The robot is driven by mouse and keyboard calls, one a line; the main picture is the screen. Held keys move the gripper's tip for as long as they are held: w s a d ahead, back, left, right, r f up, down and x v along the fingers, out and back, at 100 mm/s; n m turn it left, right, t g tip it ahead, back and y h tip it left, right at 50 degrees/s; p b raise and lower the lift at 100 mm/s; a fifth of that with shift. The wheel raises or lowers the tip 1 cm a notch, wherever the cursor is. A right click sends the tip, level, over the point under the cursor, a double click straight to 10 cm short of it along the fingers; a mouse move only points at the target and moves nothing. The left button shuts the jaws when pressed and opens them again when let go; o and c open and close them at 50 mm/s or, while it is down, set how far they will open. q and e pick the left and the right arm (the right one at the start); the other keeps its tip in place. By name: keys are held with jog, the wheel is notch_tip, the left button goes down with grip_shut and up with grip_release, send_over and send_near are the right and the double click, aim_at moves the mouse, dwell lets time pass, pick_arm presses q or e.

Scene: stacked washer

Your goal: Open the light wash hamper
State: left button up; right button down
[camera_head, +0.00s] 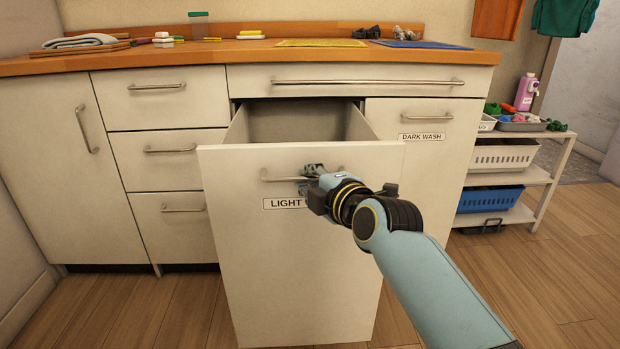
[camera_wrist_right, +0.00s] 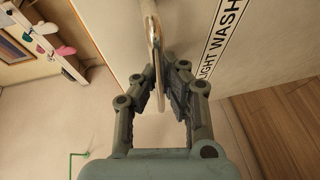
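The light wash hamper (camera_head: 300,240) is a white pull-out front, part of its "LIGHT WASH" label covered by my right arm. It stands well out from the cabinet, with its open inside (camera_head: 298,122) showing behind the front. Its metal bar handle (camera_head: 272,180) runs across the upper front. My right gripper (camera_head: 312,172) is at the handle's middle. In the right wrist view, its fingers (camera_wrist_right: 160,85) close in on both sides of the handle bar (camera_wrist_right: 153,35), beside the label (camera_wrist_right: 220,42). My left gripper is not in view.
The closed dark wash front (camera_head: 425,120) is to the right, and closed drawers (camera_head: 165,145) are to the left. The wooden countertop (camera_head: 250,55) holds small items. A shelf rack (camera_head: 540,175) with baskets stands at right. Wooden floor is free in front.

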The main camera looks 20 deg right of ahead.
jog(key=shift+r, duration=0.1)
jog(key=c, duration=1.4)
grip_release()
jog(key=v, duration=1.2)
